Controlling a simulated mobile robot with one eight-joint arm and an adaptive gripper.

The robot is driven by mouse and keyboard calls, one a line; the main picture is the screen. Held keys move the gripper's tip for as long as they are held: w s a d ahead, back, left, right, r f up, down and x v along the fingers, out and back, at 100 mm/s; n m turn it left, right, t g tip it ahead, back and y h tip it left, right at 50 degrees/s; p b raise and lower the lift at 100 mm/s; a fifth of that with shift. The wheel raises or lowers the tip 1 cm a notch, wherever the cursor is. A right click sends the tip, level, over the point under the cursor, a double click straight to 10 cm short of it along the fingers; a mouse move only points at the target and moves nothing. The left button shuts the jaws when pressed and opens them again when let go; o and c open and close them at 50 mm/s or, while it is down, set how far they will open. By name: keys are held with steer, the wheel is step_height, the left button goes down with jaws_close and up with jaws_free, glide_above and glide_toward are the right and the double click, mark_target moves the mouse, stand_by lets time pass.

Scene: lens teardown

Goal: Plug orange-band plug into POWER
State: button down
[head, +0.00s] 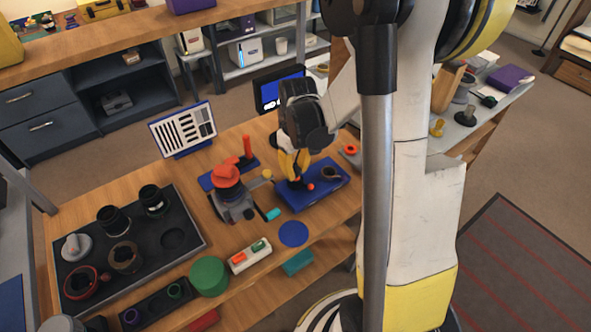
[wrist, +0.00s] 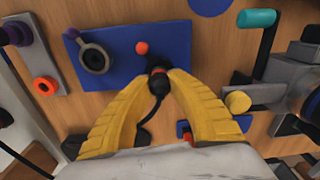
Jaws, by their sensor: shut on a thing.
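My gripper (wrist: 162,86) has its yellow fingers shut on a dark plug (wrist: 158,82) with a black cable trailing down between the fingers. A small reddish patch shows on the plug, but an orange band cannot be made out clearly. The plug is over the blue board (wrist: 120,75), near its lower edge; whether it touches cannot be told. A grey block with an orange ring (wrist: 46,86) lies left of the board; no POWER label is readable. In the head view my gripper (head: 294,178) is above the blue board (head: 335,187), and the orange-ringed block (head: 350,151) is at its upper right.
On the board are an orange knob (wrist: 141,47) and a dark ring (wrist: 95,58). A grey device with a cyan-tipped handle (wrist: 257,18) stands close on the right. A black tray (head: 185,262) of lens parts is at left. A tilted chart (head: 183,128) stands at the back.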

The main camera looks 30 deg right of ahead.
steer(key=shift+f+b, duration=0.6)
steer(key=shift+b, duration=0.05)
stand_by(0.8)
steer(key=c, duration=1.2)
jaws_free()
steer(key=shift+c, duration=0.2)
steer(key=shift+r, duration=0.1)
step_height(320, 180, up, 12)
steer(key=shift+s, duration=0.15)
